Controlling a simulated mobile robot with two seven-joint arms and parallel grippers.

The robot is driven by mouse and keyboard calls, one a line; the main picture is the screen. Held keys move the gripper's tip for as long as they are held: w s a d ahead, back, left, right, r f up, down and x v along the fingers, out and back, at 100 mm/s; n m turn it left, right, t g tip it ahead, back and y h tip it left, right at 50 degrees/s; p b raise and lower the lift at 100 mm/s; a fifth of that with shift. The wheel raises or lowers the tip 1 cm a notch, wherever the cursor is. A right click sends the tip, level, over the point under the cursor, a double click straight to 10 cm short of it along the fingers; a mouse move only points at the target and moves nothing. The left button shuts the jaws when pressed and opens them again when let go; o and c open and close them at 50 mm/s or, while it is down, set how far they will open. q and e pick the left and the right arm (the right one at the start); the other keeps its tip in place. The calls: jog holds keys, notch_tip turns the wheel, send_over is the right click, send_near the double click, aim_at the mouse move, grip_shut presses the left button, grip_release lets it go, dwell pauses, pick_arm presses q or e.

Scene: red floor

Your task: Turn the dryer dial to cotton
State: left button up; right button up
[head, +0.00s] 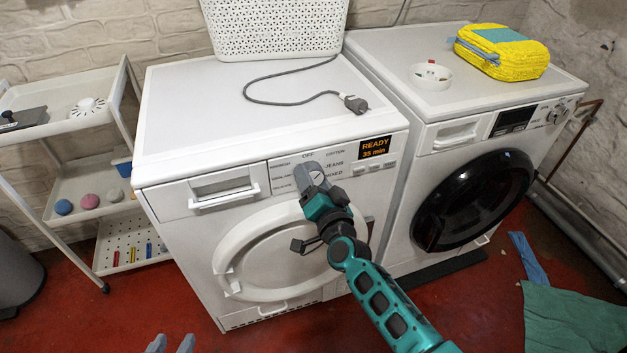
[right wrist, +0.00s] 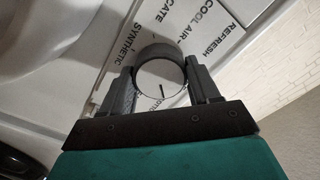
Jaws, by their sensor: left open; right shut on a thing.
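The white left machine (head: 275,120) has a round dial between printed labels. Its display (head: 375,148) reads READY 35 min. The COTTON label (head: 335,153) is at the dial's upper right, beside OFF. My right gripper (head: 316,173) covers most of the dial in the head view. In the right wrist view the dial (right wrist: 163,72) sits between the two fingers, which are shut on its sides. A short dark mark shows on its face; which label it points to I cannot tell. My left gripper (head: 170,344) is open and empty at the bottom edge.
A white basket (head: 278,30) and a grey cable with plug (head: 355,103) lie on top of the left machine. A second machine (head: 430,110) stands to the right, with a yellow bag (head: 515,62) on it. A shelf cart (head: 60,100) stands left.

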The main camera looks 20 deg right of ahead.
dwell(0.3)
jog(key=o, duration=1.1)
pick_arm(q)
jog(key=shift+d, duration=0.1)
jog(key=shift+r, duration=0.1)
jog(key=shift+s+a+r+p, duration=0.2)
jog(key=shift+a+p, duration=0.2)
jog(key=shift+p, duration=0.4)
pick_arm(e)
jog(key=s, duration=1.3)
jog(key=shift+d, duration=0.25)
